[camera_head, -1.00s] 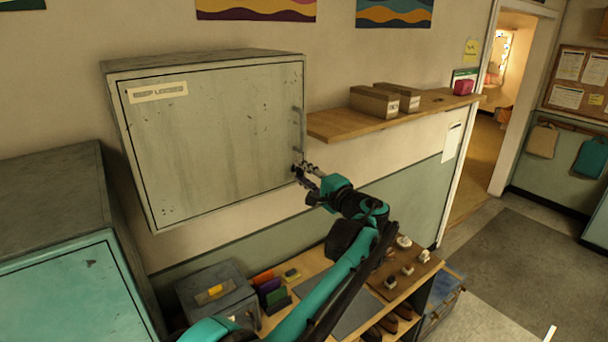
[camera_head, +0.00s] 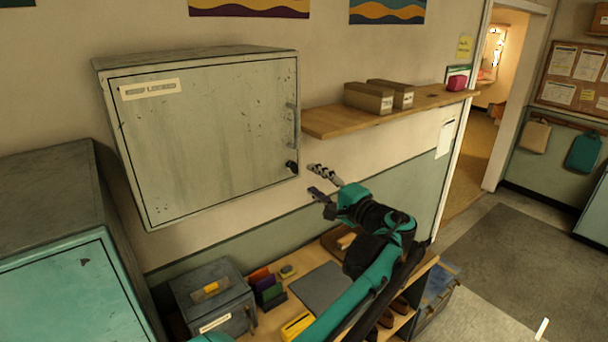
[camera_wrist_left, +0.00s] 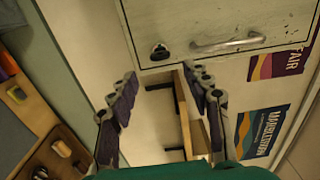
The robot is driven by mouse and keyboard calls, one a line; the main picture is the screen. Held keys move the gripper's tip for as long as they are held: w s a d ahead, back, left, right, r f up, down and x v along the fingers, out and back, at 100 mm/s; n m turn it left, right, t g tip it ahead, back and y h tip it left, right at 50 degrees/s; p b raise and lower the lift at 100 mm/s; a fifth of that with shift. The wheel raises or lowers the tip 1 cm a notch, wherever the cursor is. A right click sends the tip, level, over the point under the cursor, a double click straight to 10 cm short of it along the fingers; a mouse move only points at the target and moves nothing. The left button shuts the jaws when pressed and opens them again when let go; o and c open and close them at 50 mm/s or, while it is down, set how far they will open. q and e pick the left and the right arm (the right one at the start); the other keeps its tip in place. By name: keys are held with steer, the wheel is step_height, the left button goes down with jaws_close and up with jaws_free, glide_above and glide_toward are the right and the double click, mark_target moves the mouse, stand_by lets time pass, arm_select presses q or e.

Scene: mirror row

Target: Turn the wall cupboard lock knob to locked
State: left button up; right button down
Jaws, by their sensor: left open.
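The wall cupboard (camera_head: 205,130) is a grey-green box with a shut door and a label at its top left. Its lock knob (camera_head: 292,167) is small and black, low on the door's right edge, below the bar handle (camera_head: 292,125). The knob also shows in the left wrist view (camera_wrist_left: 160,52), with the handle (camera_wrist_left: 228,43) beside it. My left gripper (camera_head: 316,181) is open and empty, to the right of the knob and a little below it, apart from it. Its two fingers show in the left wrist view (camera_wrist_left: 160,105). My right gripper is not in view.
A wooden shelf (camera_head: 390,109) with two brown boxes (camera_head: 378,97) juts out right of the cupboard, above my left gripper. Below, a bench (camera_head: 262,318) holds a grey box (camera_head: 213,298) and small items. A teal-fronted cabinet (camera_head: 65,290) stands at the left.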

arm_select(q)
steer(key=shift+v, duration=1.95)
steer(key=s+a+f+n+g+h+b, duration=0.1)
steer(key=s+a+f+g+b, duration=0.2)
steer(key=a+f, duration=0.45)
steer(key=s+a+f+n+g+h+b, duration=0.1)
steer(key=s+a+f+b, duration=0.3)
steer(key=a+f+b, duration=0.3)
steer(key=s+a+f+n+g+h+b, duration=0.2)
steer(key=s+a+f+b, duration=0.1)
steer(key=a+f, duration=0.45)
steer(key=s+a+f+n+h+b, duration=0.1)
steer(key=s+f+b, duration=0.3)
steer(key=f, duration=0.6)
steer(key=s+a+f+n+g+h+b, duration=0.1)
steer(key=s+f+n+h+b, duration=0.2)
steer(key=s+f, duration=0.6)
steer(key=s+a+f+n+h+b, duration=0.1)
steer(key=s+f+n+h+b, duration=0.1)
steer(key=s+f+b, duration=0.5)
step_height(320, 180, down, 4)
steer(key=shift+r+n+h, duration=0.1)
steer(key=shift+n+h, duration=0.2)
